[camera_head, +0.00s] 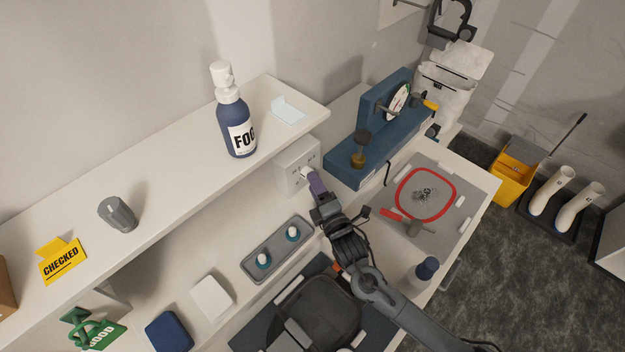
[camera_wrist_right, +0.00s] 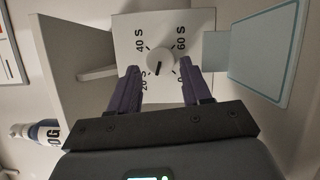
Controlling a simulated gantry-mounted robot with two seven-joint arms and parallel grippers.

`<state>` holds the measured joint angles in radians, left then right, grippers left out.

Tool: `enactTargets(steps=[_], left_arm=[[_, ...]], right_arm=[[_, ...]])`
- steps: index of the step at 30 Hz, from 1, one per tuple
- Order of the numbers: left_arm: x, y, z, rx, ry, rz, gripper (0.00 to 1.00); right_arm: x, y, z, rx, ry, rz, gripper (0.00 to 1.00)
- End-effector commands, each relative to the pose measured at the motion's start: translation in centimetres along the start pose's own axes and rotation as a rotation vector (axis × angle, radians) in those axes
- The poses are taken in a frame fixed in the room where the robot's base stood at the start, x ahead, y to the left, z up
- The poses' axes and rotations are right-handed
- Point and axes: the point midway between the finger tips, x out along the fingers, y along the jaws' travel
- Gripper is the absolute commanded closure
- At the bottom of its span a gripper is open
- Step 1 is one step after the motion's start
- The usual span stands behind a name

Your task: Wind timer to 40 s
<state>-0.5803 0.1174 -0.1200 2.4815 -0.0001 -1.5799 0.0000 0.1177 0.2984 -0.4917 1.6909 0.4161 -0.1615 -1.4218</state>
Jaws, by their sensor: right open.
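The timer is a white box (camera_head: 295,165) on the wall beneath the shelf's right end. In the right wrist view its white face (camera_wrist_right: 125,30) carries a round white knob (camera_wrist_right: 160,60) and the printed marks 20 S, 40 S and 60 S. The knob's dark line points down in that picture, away from 40 S and 60 S. My right gripper (camera_head: 311,180) is at the timer. In the wrist view its purple fingers (camera_wrist_right: 160,72) are open, one on each side of the knob, with gaps showing. My left gripper is not in view.
Above, the shelf (camera_head: 170,140) holds a blue FOG bottle (camera_head: 239,130) and a pale blue card (camera_head: 288,110). A grey tray (camera_head: 262,268) with two small white-and-teal items lies below. A blue stand (camera_head: 395,135) is close on the right. A red hoop (camera_head: 455,190) lies beyond my arm.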

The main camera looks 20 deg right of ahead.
Motion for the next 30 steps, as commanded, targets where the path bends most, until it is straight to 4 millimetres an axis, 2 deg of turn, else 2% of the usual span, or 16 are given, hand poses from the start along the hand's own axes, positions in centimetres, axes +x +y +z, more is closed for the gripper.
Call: enactTargets(steps=[6, 17, 20, 25, 30], left_arm=[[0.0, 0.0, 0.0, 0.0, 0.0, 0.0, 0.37], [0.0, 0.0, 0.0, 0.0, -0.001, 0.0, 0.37], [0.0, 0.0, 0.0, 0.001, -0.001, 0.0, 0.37], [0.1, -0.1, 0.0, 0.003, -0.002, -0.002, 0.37], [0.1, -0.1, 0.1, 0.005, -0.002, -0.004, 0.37]], right_arm=[[1.9, 0.0, 0.0, 0.0, -0.001, 0.001, 0.52], [2.3, 0.0, 0.0, 0.001, 0.0, 0.0, 0.52], [2.3, 0.0, 0.0, 0.001, 0.0, 0.0, 0.64], [2.3, 0.0, 0.0, 0.0, 0.0, 0.0, 0.9], [2.3, 0.0, 0.0, 0.001, 0.0, 0.0, 0.92]])
